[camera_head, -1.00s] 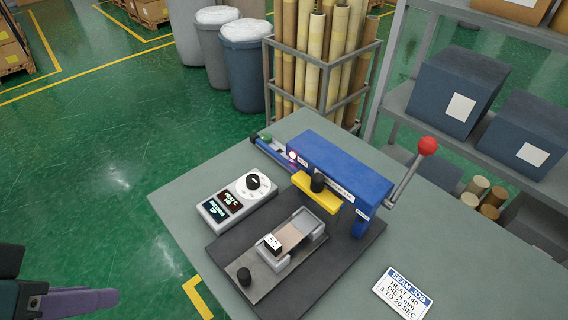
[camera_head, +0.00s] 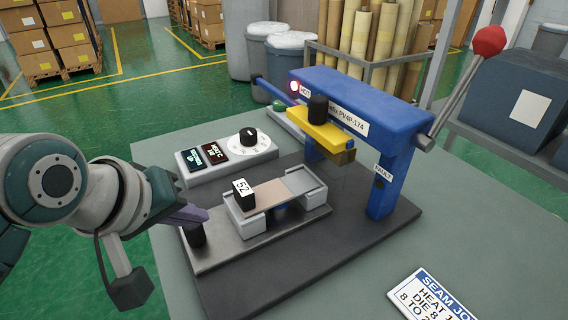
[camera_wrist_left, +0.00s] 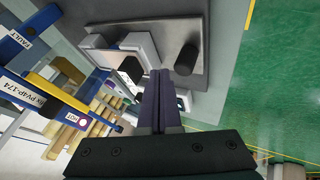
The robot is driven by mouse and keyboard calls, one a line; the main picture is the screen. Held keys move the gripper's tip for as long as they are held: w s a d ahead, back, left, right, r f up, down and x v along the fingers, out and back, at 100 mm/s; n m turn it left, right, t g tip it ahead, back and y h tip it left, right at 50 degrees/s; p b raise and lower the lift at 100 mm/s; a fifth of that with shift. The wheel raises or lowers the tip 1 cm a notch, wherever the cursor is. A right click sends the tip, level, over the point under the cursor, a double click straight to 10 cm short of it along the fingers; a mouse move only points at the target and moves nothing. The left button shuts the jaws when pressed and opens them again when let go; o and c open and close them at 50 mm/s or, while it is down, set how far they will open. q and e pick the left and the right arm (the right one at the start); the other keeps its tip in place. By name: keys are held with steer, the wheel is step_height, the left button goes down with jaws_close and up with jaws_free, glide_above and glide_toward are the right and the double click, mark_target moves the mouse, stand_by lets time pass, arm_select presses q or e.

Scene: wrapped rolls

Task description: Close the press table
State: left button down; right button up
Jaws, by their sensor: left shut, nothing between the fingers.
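The press table (camera_head: 222,250) is a grey metal slide plate, pulled out toward the front left of the blue press (camera_head: 360,105). A black knob (camera_head: 196,236) stands upright at its outer end. The plate carries a pale holder with a tan strip (camera_head: 283,187) and a black block marked 52 (camera_head: 243,194). My left gripper (camera_head: 200,215) is shut and empty, its purple fingers just beside the knob in the head view. In the left wrist view the shut fingers (camera_wrist_left: 161,80) point between the knob (camera_wrist_left: 187,60) and the black block (camera_wrist_left: 131,69). I cannot tell whether they touch the knob.
A controller with a dial (camera_head: 227,153) sits behind the slide. The press has a yellow bar (camera_head: 322,128) and a red-balled lever (camera_head: 488,41). A job card (camera_head: 432,295) lies on the grey bench at the front right. Rolls stand behind.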

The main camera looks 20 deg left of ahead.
mark_target(229, 224)
arm_select(q)
steer(key=b+x, duration=0.2)
steer(key=x, duration=0.6)
steer(key=shift+w+f+b, duration=0.2)
steer(key=shift+f+b, duration=0.05)
steer(key=shift+b, duration=0.1)
arm_select(e)
step_height(229, 224, down, 3)
steer(key=shift+a+r, duration=0.1)
